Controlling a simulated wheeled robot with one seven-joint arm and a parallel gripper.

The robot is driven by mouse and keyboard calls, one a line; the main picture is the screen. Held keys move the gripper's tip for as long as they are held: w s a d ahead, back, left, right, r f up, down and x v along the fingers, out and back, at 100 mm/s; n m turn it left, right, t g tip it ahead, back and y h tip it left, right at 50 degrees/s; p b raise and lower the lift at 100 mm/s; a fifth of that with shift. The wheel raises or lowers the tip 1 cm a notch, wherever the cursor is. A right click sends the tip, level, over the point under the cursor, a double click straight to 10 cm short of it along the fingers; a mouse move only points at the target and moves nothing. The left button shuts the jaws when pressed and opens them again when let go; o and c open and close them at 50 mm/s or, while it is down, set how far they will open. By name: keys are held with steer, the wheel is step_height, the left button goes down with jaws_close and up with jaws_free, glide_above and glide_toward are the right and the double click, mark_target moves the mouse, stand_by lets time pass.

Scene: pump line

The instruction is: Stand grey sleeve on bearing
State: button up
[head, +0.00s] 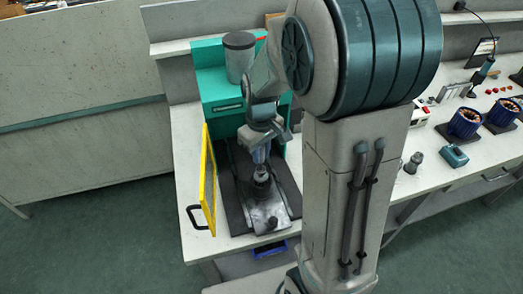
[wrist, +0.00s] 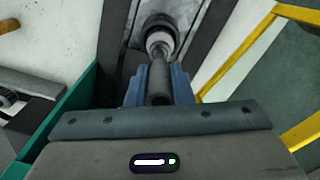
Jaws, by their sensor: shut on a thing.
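My gripper (head: 260,156) points down inside the teal press in the head view. In the wrist view its blue fingers (wrist: 158,84) are shut on the grey sleeve (wrist: 158,88), a dark narrow tube. The bearing, a pale shiny ring on a dark round seat (wrist: 159,42), is just beyond the sleeve's far end. In the head view the bearing's seat (head: 261,186) is directly under my gripper. The sleeve looks roughly in line with the bearing. I cannot tell whether the two touch; the sleeve's lower end hides part of the ring.
The teal press (head: 219,98) with a grey cylinder on top (head: 239,56) stands behind my gripper. A yellow-framed guard (head: 208,180) stands open at its left. A metal plate (head: 270,216) lies around the seat. Motor parts (head: 465,122) stand on the bench at right.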

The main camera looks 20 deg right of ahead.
steer(key=shift+f+b, duration=1.4)
steer(key=shift+f, duration=0.4)
steer(key=shift+r, duration=0.1)
steer(key=o, duration=1.1)
step_height(320, 180, up, 6)
steer(key=p, duration=0.4)
